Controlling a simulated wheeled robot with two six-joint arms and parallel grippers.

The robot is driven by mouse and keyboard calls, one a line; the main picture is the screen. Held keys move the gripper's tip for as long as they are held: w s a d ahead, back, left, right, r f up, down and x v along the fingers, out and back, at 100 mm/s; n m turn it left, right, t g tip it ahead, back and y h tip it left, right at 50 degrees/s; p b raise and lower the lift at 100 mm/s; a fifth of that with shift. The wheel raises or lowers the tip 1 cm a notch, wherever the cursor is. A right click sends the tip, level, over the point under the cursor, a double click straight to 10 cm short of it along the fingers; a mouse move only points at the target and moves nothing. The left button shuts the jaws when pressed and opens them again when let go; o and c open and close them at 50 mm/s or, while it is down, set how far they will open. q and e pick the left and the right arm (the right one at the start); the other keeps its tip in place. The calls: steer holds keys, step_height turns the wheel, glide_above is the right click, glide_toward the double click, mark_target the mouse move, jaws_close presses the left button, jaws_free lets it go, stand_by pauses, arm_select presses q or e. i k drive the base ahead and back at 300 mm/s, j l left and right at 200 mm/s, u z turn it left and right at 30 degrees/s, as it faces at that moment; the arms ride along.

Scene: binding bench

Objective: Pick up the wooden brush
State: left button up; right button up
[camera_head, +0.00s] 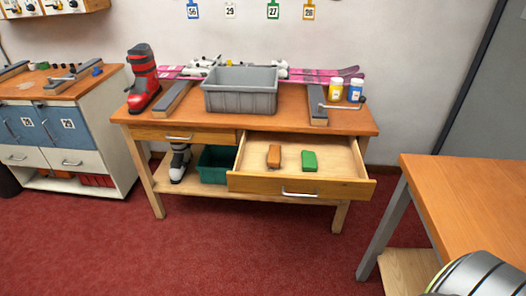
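A small brown block (273,156), which looks like the wooden brush, lies in the open right drawer (338,176) of the wooden bench. Its bristles cannot be made out. A green block (309,161) lies to its right in the same drawer, with a gap between them. Neither of my grippers shows in the head view.
On the bench top (295,118) stand a grey bin (240,99), a red ski boot (143,78), pink skis (325,75) and a yellow (335,90) and a blue-labelled bottle (355,91). Another table (480,190) is at right. Red floor (250,255) before the drawer is clear.

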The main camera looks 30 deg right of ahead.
mark_target(274, 153)
steer(key=i+z, duration=0.2)
steer(key=z, duration=0.15)
steer(key=i+z, duration=0.2)
steer(key=z, duration=0.15)
steer(key=i+j+z, duration=0.1)
steer(key=z, duration=0.2)
steer(key=i, duration=0.05)
